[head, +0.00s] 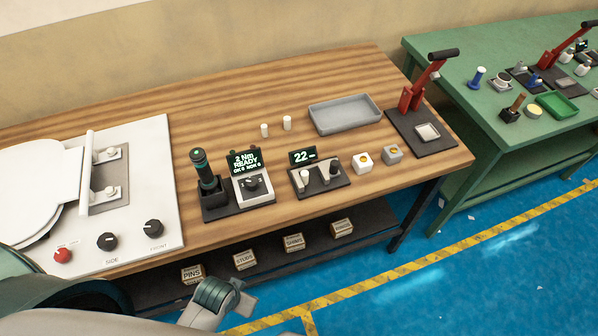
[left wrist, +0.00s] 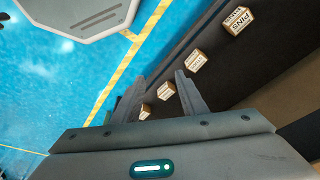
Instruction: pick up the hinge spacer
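Nothing is labelled as the hinge spacer, so I cannot tell which part it is. Two small white cylinders stand upright on the wooden bench, a left one (head: 264,130) and a right one (head: 287,123). A small white block (head: 362,163) and a grey block (head: 392,154) sit nearer the bench's front right. My left gripper (head: 246,296) is low in front of the bench, below its top and away from these parts. In the left wrist view my left gripper (left wrist: 162,82) has its fingers apart with nothing between them. My right gripper is not in view.
A grey tray (head: 345,114) and a red-lever press (head: 420,131) stand at the bench's right. A driver stand, displays and a white toilet-seat fixture (head: 150,215) fill the left and middle. Labelled boxes, including PINS (head: 192,275), line the lower shelf. A green bench (head: 480,110) stands right.

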